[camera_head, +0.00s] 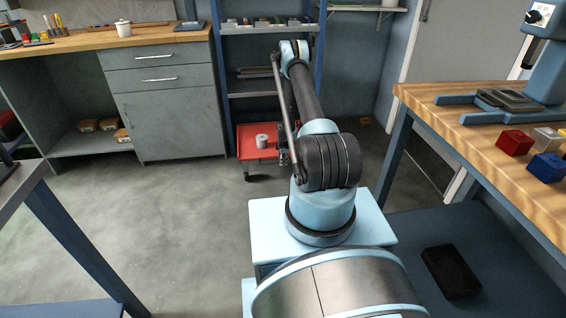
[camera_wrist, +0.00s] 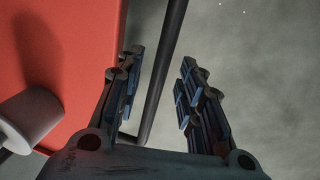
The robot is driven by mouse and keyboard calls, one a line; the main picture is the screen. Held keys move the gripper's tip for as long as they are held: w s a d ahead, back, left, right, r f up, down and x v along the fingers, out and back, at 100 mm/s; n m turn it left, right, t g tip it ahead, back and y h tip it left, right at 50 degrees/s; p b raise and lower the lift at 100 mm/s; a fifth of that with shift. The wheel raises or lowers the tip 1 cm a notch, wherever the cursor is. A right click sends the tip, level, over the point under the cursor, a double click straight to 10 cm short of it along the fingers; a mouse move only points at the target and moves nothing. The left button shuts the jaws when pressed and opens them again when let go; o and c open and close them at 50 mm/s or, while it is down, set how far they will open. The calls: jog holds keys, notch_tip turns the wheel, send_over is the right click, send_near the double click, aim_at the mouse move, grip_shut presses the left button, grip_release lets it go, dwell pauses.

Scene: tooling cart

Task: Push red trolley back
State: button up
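The red trolley (camera_head: 250,152) stands low on the floor in front of the blue shelf rack, partly hidden by my arm in the head view. Its red top (camera_wrist: 75,50) fills the left of the wrist view. A dark bar (camera_wrist: 168,60), which looks like the trolley's handle, runs along the edge of the top. My gripper (camera_wrist: 160,75) is open, with one finger on each side of the bar; I cannot tell whether they touch it. In the head view my gripper is mostly hidden beside the trolley's right side.
A pale cylinder (camera_head: 263,141) stands on the trolley and shows in the wrist view (camera_wrist: 32,112). The blue rack (camera_head: 318,60) is behind. A grey cabinet (camera_head: 170,120) is at left, a wooden workbench (camera_head: 440,105) at right. Floor (camera_head: 180,210) left of my base is clear.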

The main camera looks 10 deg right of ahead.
jog(key=shift+f, duration=0.35)
grip_shut()
jog(key=shift+w, duration=0.1)
